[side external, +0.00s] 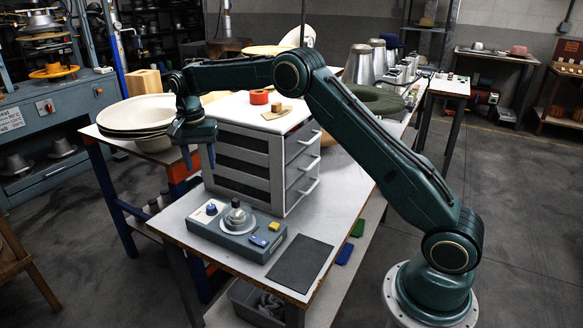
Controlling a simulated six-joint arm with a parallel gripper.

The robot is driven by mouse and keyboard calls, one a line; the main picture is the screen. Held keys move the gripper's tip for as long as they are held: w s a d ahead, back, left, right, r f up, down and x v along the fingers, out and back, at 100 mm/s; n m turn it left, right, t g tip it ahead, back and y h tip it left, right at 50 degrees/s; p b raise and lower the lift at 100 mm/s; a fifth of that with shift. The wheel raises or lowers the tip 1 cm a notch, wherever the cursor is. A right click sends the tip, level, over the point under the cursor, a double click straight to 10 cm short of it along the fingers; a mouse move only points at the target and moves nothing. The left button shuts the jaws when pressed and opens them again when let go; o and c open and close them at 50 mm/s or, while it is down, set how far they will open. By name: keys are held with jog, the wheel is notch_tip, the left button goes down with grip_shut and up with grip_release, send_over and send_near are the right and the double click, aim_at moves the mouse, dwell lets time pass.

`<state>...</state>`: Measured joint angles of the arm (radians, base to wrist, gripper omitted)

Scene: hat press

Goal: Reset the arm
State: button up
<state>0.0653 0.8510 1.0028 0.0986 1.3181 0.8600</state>
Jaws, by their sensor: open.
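My arm is dark green and arches from its base at the right over the table. My gripper (199,158) hangs at the left end of the arm with its fingers pointing down. It is open and nothing shows between its fingers. It appears in front of the grey drawer cabinet's (283,165) left side and above the left edge of the worktable (345,195). How far it is from the cabinet I cannot tell.
A control box (237,232) with a knob and coloured buttons sits at the table's front, beside a dark mat (300,264). A red tape roll (259,97) lies on the cabinet. Stacked pale basins (138,112) stand at the left. Metal cones (358,65) stand behind the arm.

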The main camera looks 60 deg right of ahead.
jog(key=shift+r, duration=0.1)
jog(key=s+a+r+n+t, duration=0.3)
jog(key=s+r+n, duration=0.3)
jog(key=s+r, duration=1.2)
jog(key=s+a+f+n+t, duration=0.1)
jog(key=s+f+n, duration=0.1)
jog(key=s, duration=1)
jog(key=s+a+f+n+t, duration=0.1)
jog(key=s+f+n+t, duration=0.1)
jog(key=s, duration=0.9)
jog(key=shift+s+f+n, duration=0.35)
jog(key=shift+f+n, duration=0.45)
jog(key=shift+f, duration=0.1)
